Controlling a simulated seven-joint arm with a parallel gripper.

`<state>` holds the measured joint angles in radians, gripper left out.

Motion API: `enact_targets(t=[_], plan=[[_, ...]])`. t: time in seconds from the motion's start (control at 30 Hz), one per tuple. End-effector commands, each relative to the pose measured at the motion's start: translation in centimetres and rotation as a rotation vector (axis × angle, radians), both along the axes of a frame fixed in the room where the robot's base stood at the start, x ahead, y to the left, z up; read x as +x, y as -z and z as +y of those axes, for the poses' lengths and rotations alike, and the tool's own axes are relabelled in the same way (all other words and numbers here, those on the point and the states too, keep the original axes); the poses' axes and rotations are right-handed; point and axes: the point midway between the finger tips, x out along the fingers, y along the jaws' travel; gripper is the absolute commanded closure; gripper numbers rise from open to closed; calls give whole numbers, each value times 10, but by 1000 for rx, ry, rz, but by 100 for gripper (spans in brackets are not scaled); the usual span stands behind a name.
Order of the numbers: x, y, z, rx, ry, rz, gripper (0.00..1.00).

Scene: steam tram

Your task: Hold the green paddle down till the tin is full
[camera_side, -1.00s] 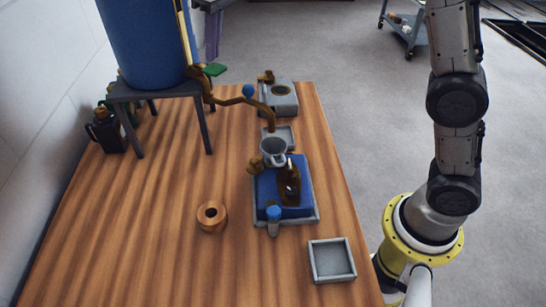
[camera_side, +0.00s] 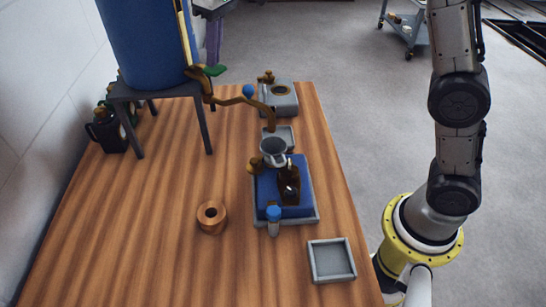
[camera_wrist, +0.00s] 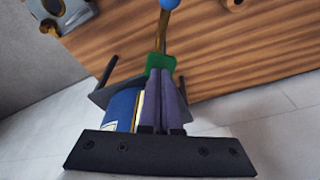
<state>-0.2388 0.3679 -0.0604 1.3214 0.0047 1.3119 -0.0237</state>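The green paddle (camera_side: 214,71) sits on the brass tap of the blue drum (camera_side: 145,45), with its pipe running right to a blue knob and a downturned spout. In the wrist view the paddle (camera_wrist: 160,63) lies at the fingertips. My gripper (camera_wrist: 161,72) has its two purple fingers together, with nothing between them. In the side view the gripper (camera_side: 213,60) points down right at the paddle, seemingly touching it. A grey tin-like cup (camera_side: 273,148) stands just below the spout; its fill level is too small to tell.
The drum stands on a dark stool (camera_side: 205,125). A blue pad in a grey tray (camera_side: 315,205) carries a brown bottle (camera_side: 289,185). A blue-capped vial (camera_side: 273,220), a copper ring (camera_side: 211,216) and an empty square tray (camera_side: 331,260) are nearer. The left front of the table is clear.

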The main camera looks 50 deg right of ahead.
Motion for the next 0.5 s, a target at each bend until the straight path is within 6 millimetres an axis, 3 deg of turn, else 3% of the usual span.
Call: enact_targets(t=[0.5], plan=[[0, 15, 0, -1, 0, 2, 100]])
